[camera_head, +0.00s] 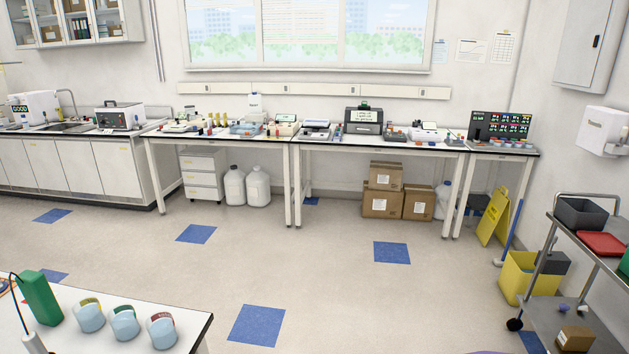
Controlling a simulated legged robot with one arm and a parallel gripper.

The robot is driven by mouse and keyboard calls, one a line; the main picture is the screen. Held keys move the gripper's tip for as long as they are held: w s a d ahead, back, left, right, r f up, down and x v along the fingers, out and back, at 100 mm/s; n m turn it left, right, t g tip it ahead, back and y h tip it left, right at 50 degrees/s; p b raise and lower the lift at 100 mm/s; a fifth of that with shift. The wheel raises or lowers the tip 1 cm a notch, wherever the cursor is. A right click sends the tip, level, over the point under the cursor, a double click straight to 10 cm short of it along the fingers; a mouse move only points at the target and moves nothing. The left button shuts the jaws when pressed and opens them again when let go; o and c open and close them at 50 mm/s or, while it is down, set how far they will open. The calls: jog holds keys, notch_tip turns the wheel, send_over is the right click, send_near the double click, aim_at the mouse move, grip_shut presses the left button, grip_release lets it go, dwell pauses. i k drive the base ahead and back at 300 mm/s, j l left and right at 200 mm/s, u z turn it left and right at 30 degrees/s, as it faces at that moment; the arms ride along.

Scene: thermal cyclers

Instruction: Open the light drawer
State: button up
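A small white drawer unit (204,176) stands on the floor under the left part of the long lab bench, across the room. It has several stacked light fronts with small yellowish labels or handles, and all look closed. It looks small at this distance, so fine detail is unclear. No other separate light drawer shows clearly. My gripper is not in view.
White jugs (258,186) stand right of the drawer unit, and a bench leg (297,187) lies beyond them. Cardboard boxes (382,203) sit under the bench. A white table (185,326) with cups fills the lower left; a metal cart (556,302) is at right. The middle floor is clear.

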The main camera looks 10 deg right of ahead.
aim_at(354, 128)
jog(key=i+l+z, duration=0.35)
jog(key=i, duration=0.55)
jog(key=i+z, duration=0.35)
jog(key=i, duration=2.35)
jog(key=i+l+u, duration=0.1)
jog(key=i, duration=0.6)
jog(key=i+l+u, duration=0.1)
jog(key=i, duration=0.6)
